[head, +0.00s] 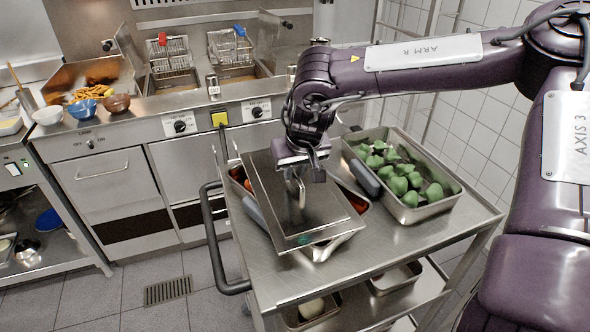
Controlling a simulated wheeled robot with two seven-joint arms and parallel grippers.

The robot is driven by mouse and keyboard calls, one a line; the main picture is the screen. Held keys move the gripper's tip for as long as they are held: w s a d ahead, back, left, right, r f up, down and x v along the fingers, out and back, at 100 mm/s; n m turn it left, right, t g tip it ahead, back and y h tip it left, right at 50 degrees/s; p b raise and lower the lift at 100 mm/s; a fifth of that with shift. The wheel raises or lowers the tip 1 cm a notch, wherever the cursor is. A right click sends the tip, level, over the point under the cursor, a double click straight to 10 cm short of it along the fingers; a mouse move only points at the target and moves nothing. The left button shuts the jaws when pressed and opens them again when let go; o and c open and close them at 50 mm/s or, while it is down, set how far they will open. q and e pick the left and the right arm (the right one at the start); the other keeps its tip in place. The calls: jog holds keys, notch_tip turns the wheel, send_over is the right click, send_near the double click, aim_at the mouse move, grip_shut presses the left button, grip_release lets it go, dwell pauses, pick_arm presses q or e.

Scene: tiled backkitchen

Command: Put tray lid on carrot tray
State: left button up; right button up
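The tray lid (272,208) is a flat grey metal plate with a raised handle in its middle. It lies over the carrot tray (322,252), a metal tray on the cart, turned askew to the rim. Orange-red contents show at the tray's left and right corners. My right gripper (298,190) is over the middle of the lid and appears shut on its handle. The fingertips are partly hidden by the wrist. I cannot tell whether the lid touches the rim. My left gripper is not in view.
The trays stand on a metal cart (420,238) with a black push handle (213,240) at its left. A second tray (440,208) with green vegetables stands close on the right. Fryers (170,60) and bowls (85,110) line the counter behind. Floor at left is clear.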

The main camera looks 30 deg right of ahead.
jog(key=shift+o, duration=1.2)
jog(key=shift+r+p, duration=0.5)
jog(key=shift+s+r, duration=0.1)
jog(key=shift+r, duration=0.2)
jog(key=b+v, duration=0.1)
jog(key=v, duration=1)
jog(key=shift+s+b, duration=0.2)
jog(key=shift+b, duration=0.1)
jog(key=shift+a, duration=0.1)
